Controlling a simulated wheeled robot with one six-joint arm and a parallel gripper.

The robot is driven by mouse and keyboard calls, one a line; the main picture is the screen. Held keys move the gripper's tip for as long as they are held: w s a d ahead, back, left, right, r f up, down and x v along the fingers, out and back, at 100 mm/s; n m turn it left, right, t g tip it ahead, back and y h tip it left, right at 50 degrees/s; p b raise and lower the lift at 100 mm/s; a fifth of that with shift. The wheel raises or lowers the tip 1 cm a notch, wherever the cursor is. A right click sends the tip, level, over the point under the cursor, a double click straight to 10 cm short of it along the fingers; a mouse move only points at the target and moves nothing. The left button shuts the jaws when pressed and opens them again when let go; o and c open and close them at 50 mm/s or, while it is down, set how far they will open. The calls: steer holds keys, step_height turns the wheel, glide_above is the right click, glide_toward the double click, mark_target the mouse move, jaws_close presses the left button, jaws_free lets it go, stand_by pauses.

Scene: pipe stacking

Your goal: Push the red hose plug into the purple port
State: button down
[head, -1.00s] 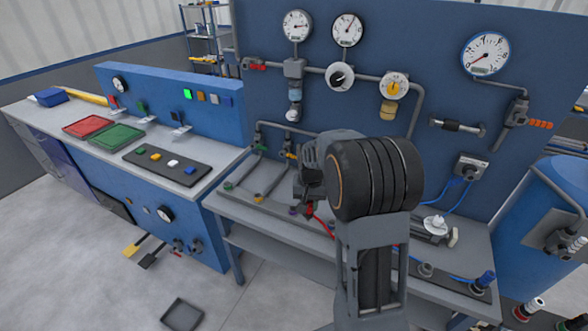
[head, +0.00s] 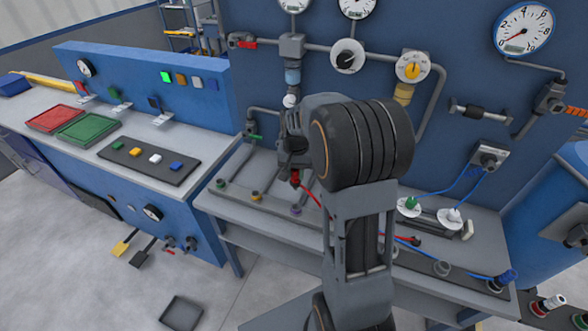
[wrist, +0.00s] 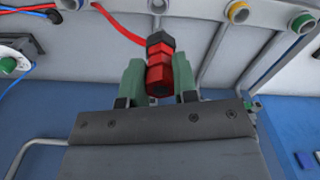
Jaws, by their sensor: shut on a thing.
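My gripper (wrist: 159,84) is shut on the red hose plug (wrist: 158,68), whose dark end points away from the wrist camera. Its green-grey fingers sit on either side of it. In the head view the red plug (head: 295,178) hangs above the bench, with the red hose trailing down to the right behind my arm. The purple port (head: 296,210) is on the bench rail just below the plug, with a clear gap between them in the picture. In the wrist view a port (wrist: 158,5) shows at the top edge beyond the plug; its ring colour is unclear.
The yellow port (head: 256,197) and green port (head: 220,184) lie left of the purple one along the rail. Pipes and a valve knob (head: 348,56) are on the blue panel behind. Blue hoses (head: 455,187) run at the right.

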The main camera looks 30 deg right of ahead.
mark_target(297, 187)
steer(key=f+b, duration=0.5)
steer(key=f, duration=0.2)
steer(key=shift+d+f, duration=0.1)
steer(key=shift+d, duration=0.1)
steer(key=shift+f+b, duration=0.55)
steer(key=shift+f, duration=0.05)
steer(key=shift+s+f+b, duration=0.1)
steer(key=shift+f+b, duration=1)
steer(key=shift+f, duration=0.55)
stand_by(1.0)
steer(key=c, duration=0.8)
jaws_free()
steer(key=shift+r, duration=0.1)
